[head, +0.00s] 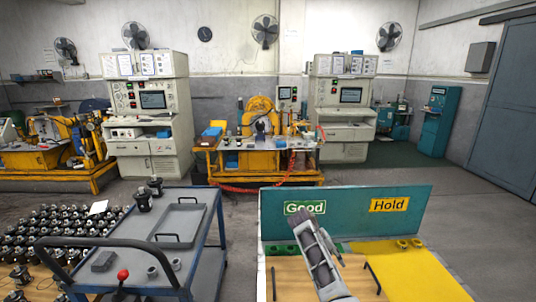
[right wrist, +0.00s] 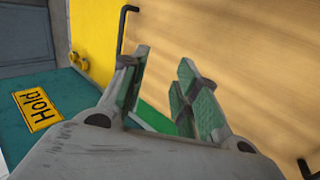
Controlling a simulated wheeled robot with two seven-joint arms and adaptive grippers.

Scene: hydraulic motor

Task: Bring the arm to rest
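My right gripper (head: 306,226) reaches in from the bottom of the head view, in front of the teal board (head: 345,210) with its "Good" and "Hold" signs. In the right wrist view my right gripper (right wrist: 160,72) has its fingers apart with nothing between them. Its fingers are over a light wooden surface (right wrist: 230,40) and a green strip, apparently above them. The forearm hides part of the table in the head view. My left gripper is not in view.
A yellow area (head: 425,275) with small metal rings (head: 403,244) lies right of the wood, which has black handles (head: 375,280). On the left, a blue cart (head: 205,255) carries a grey tray (head: 180,222) and parts. Many dark motor parts (head: 55,235) stand beyond it.

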